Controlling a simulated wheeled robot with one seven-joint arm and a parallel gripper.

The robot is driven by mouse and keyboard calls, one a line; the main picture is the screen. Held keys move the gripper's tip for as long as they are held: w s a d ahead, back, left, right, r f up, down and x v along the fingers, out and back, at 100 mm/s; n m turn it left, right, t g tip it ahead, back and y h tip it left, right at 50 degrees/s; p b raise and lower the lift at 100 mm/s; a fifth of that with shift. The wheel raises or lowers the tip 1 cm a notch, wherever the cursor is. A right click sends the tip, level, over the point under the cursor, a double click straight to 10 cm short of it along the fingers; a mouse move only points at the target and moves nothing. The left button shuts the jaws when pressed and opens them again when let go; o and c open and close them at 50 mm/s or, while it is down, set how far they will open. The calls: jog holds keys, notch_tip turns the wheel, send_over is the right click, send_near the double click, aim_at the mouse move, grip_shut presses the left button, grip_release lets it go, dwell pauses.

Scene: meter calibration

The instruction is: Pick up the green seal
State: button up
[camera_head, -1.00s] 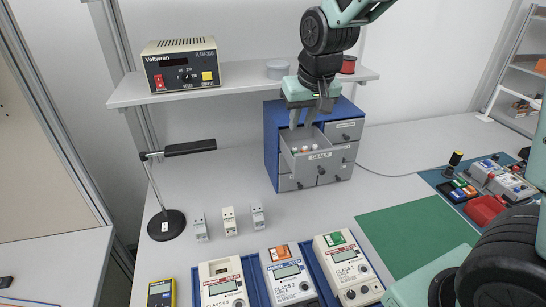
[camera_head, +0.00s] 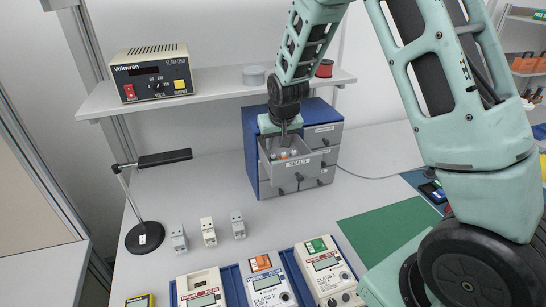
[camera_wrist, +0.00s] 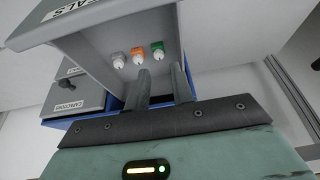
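The green seal (camera_wrist: 157,48) is at the end of a row of small seals in the open SEALS drawer (camera_head: 305,168). An orange seal (camera_wrist: 138,56) stands beside it, then a white one (camera_wrist: 118,61). My gripper (camera_wrist: 162,72) is open in the wrist view, with its two fingertips apart and nothing between them. The green seal appears just beyond the gap between the tips, not visibly touched. In the head view my gripper (camera_head: 284,130) is over the rear of the drawer, and the seals are small and partly unclear there.
The blue drawer cabinet (camera_head: 251,150) stands under a shelf (camera_head: 215,94) carrying a power supply (camera_head: 152,76) and spools. Closed drawers lie beside and below the open one. A lamp (camera_head: 143,237), several meters and a green mat (camera_head: 385,226) are on the table.

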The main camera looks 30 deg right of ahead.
aim_at(274, 156)
jog(key=shift+s+p+x, duration=0.15)
jog(key=shift+p+x, duration=0.6)
jog(key=shift+x, duration=0.8)
jog(key=shift+s+p+x, duration=0.15)
jog(key=shift+p+x, duration=0.55)
jog(key=shift+x, duration=0.85)
jog(key=shift+f, duration=0.1)
jog(key=c, duration=0.4)
